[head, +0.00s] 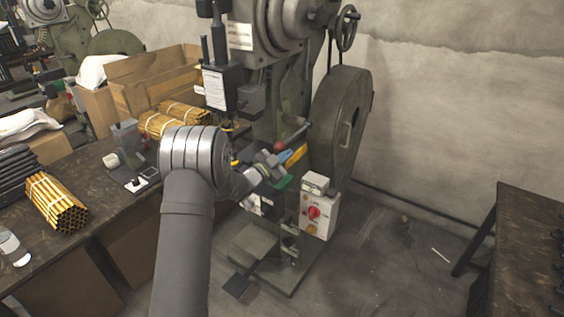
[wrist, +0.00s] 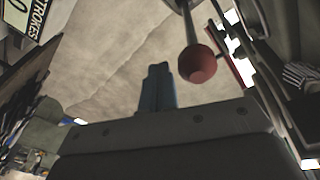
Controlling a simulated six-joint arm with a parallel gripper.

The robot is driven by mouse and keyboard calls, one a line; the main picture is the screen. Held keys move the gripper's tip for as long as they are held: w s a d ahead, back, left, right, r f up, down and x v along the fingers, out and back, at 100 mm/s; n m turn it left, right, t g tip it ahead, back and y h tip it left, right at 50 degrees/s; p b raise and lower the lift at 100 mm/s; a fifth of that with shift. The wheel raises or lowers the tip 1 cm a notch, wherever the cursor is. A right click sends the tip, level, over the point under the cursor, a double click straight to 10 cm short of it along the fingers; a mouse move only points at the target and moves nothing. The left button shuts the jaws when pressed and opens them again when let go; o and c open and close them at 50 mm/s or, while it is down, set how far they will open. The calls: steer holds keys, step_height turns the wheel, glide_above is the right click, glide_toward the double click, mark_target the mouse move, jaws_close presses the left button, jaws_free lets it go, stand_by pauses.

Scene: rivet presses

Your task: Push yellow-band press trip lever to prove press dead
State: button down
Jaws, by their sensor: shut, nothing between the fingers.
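The green press (head: 272,100) stands in the middle of the head view, with a yellow band (head: 297,157) low on its frame. Its trip lever is a dark rod with a red ball (head: 279,146) at the end. In the wrist view the red ball (wrist: 197,64) hangs from its rod, just right of my fingertips. My gripper (head: 286,156) is shut and empty, with blue fingers, close by the ball. The fingers (wrist: 158,70) also show together in the wrist view. A gap shows between fingers and ball there; depth is hard to judge.
A control box (head: 319,212) with a red knob sits low on the press. Another press (head: 60,35) stands at back left. Floor at right is mostly clear before a dark table (head: 530,215).

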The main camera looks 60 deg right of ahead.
steer(key=w+a+f, duration=0.1)
steer(key=a+f, duration=0.2)
steer(key=a, duration=0.6)
steer(key=shift+w, duration=0.4)
steer(key=s+d+r, duration=0.2)
steer(key=d+r, duration=0.1)
steer(key=d, duration=0.5)
steer(key=f, duration=0.1)
steer(key=w+d+f, duration=0.1)
steer(key=f, duration=0.1)
steer(key=w+f, duration=0.1)
steer(key=shift+w+d+f, duration=0.25)
steer(key=shift+r, duration=0.15)
